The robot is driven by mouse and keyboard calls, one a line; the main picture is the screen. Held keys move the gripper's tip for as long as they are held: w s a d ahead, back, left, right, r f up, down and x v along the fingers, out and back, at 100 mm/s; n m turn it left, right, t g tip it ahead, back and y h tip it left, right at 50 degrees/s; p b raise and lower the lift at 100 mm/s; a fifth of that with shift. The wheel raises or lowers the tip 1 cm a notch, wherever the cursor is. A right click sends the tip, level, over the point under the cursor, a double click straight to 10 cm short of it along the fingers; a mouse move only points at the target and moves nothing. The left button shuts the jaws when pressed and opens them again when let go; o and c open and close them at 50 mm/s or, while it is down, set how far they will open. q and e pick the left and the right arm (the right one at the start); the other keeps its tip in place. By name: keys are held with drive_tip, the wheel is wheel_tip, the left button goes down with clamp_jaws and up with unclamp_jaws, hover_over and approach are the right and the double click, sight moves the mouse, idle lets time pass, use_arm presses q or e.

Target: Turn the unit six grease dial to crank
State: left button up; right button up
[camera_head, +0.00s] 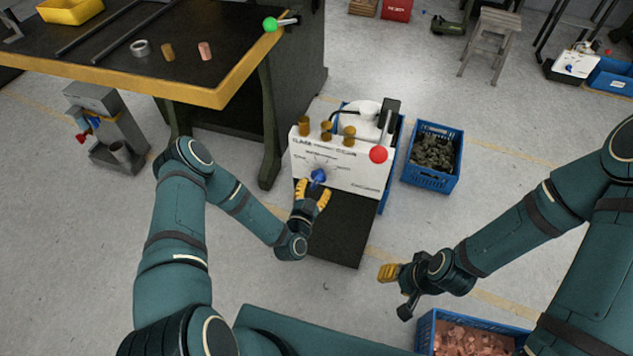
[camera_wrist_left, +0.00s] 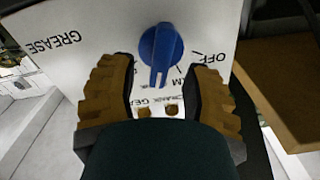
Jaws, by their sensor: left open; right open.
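The grease unit (camera_head: 345,172) is a white panel box with a blue dial (camera_head: 318,176) on its front. In the left wrist view the blue dial (camera_wrist_left: 161,52) sits just beyond the fingertips, with printed labels around it, among them OFF. My left gripper (camera_head: 312,190) is open in front of the panel, its yellow fingers on either side below the dial; in the wrist view the fingers (camera_wrist_left: 155,75) stand apart with nothing between them but panel. I cannot tell whether they touch the dial. My right gripper (camera_head: 388,273) is open and empty over the floor at right.
A red ball-ended lever (camera_head: 378,154) and brass-coloured cups (camera_head: 327,130) are on the unit. A blue crate (camera_head: 457,182) of dark scrap stands right of it, and another crate (camera_head: 425,331) of copper pieces is at the bottom. A workbench (camera_head: 215,95) is at upper left.

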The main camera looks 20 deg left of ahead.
use_arm(q)
drive_tip(key=s, duration=0.9)
drive_tip(key=shift+a, duration=0.2)
drive_tip(key=s+d+f+g+h, duration=0.1)
drive_tip(key=d+g+h, duration=0.35)
drive_tip(key=g, duration=0.35)
drive_tip(key=s+d+r+n+g, duration=0.1)
drive_tip(key=s+r+n+g, duration=0.1)
drive_tip(key=s, duration=0.4)
drive_tip(key=s+d+r+n+g+y, duration=0.1)
drive_tip(key=s+n+g, duration=0.3)
drive_tip(key=s+g, duration=0.2)
drive_tip(key=shift+d+r, duration=0.3)
drive_tip(key=shift+r, duration=0.1)
drive_tip(key=shift+w, duration=0.1)
